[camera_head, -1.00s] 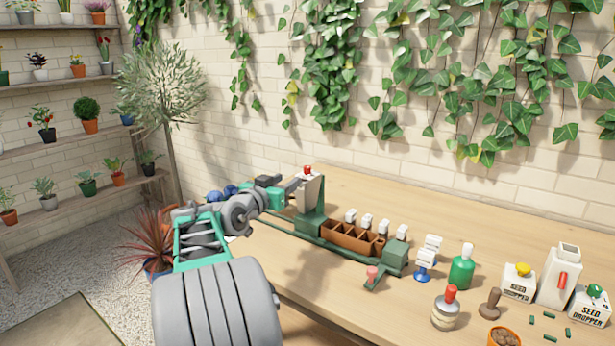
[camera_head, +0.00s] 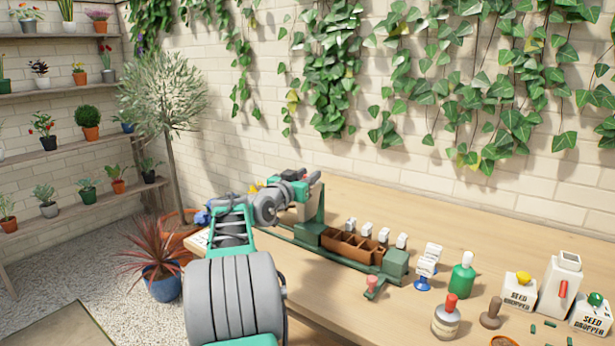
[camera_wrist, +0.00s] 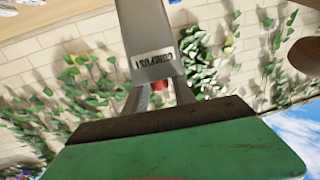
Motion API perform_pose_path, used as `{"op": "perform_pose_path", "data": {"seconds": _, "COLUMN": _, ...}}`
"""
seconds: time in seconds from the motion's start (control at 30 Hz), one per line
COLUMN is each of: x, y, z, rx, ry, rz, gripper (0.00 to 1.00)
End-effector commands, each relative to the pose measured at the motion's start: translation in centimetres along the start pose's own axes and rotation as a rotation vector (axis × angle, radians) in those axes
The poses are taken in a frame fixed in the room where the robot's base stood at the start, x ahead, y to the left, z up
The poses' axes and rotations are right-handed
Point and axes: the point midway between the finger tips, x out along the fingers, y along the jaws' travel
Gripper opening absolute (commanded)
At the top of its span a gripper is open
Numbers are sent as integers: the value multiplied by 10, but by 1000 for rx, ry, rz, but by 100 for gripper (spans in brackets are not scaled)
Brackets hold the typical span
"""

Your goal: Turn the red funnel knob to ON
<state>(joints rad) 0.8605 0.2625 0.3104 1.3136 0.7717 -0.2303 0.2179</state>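The grey funnel with a label (camera_wrist: 153,62) that seems to read COMPOST stands upside down in the wrist view. In the head view the funnel (camera_head: 304,212) is mostly hidden behind my arm, next to its green post (camera_head: 319,205). The red knob (camera_wrist: 158,86) shows small between my two grey fingers in the wrist view. The knob is hidden in the head view. My gripper (camera_wrist: 161,91) has its fingers apart, one on each side of the knob as seen. I cannot tell whether they touch it. In the head view my gripper (camera_head: 312,179) is at the funnel's top.
A brown divided tray (camera_head: 353,248) with several white-topped markers sits on the green rail. A green bottle (camera_head: 462,276), a red-topped jar (camera_head: 446,318) and seed dropper boxes (camera_head: 519,292) stand at right. The wooden table (camera_head: 420,220) is clear behind the tray. Ivy hangs on the wall.

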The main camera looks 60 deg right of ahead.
Motion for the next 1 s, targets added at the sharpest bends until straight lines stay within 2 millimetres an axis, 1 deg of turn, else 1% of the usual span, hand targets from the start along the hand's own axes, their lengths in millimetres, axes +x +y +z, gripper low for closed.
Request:
{"op": "perform_pose_path", "data": {"seconds": 0.03, "x": 0, "y": 0, "z": 0, "rx": 0, "ry": 0, "rz": 0, "gripper": 26}}
{"op": "perform_pose_path", "data": {"seconds": 0.37, "x": 0, "y": 0, "z": 0, "rx": 0, "ry": 0, "rz": 0, "gripper": 0}}
{"op": "perform_pose_path", "data": {"seconds": 0.77, "x": 0, "y": 0, "z": 1, "rx": 0, "ry": -1, "rz": -7, "gripper": 0}}
{"op": "perform_pose_path", "data": {"seconds": 1.0, "x": 0, "y": 2, "z": 1, "rx": 2, "ry": 1, "rz": -78, "gripper": 0}}
